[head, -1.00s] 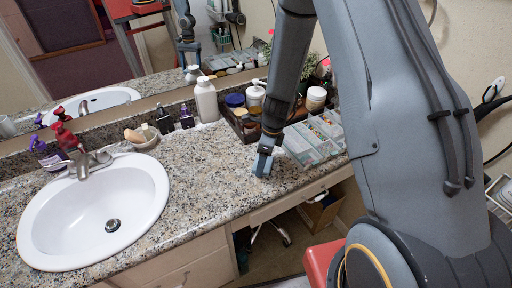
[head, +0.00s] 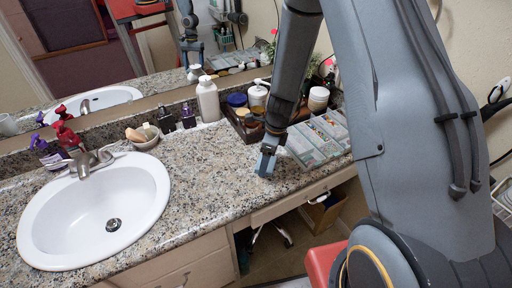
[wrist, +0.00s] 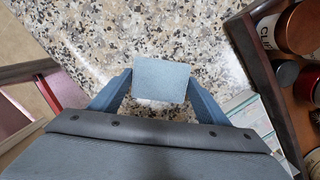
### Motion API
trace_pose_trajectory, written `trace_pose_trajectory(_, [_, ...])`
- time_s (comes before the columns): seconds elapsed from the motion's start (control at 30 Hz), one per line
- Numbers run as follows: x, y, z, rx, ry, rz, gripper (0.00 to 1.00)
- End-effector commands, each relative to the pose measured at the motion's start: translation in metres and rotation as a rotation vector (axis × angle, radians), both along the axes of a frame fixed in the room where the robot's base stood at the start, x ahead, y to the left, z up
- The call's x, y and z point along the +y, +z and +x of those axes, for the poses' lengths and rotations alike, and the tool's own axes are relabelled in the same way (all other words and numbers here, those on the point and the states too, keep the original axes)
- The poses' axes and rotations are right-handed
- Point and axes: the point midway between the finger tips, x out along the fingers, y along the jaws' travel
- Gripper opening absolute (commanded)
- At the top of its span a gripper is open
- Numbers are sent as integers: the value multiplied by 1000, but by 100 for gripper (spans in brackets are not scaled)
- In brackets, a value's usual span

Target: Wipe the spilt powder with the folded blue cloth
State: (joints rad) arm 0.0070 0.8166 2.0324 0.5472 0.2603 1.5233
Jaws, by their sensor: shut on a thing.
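My gripper (head: 267,163) is over the granite counter, left of a compartmented tray in the head view. In the wrist view my gripper (wrist: 160,88) is shut on the folded blue cloth (wrist: 162,80), a pale blue-grey block between the two blue fingers. The cloth is only a small patch at the fingertips in the head view. It is at or just above the counter; I cannot tell if it touches. I cannot pick out the spilt powder from the white-speckled granite.
The compartmented tray (head: 318,140) is close on the right. A dark wooden box (wrist: 262,75) with jars stands behind it. The white sink (head: 60,225) is at the left. A white bottle (head: 208,100) and small dark bottles stand at the back. The counter between sink and gripper is clear.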

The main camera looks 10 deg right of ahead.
Motion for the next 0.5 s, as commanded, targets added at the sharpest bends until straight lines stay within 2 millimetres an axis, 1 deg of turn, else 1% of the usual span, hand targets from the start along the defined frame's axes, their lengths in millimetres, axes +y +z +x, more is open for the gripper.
trace_pose_trajectory(0.4, [27,0,-3,0,-15,0,48])
trace_pose_trajectory(0.5, [28,5,-3,1,-19,0,48])
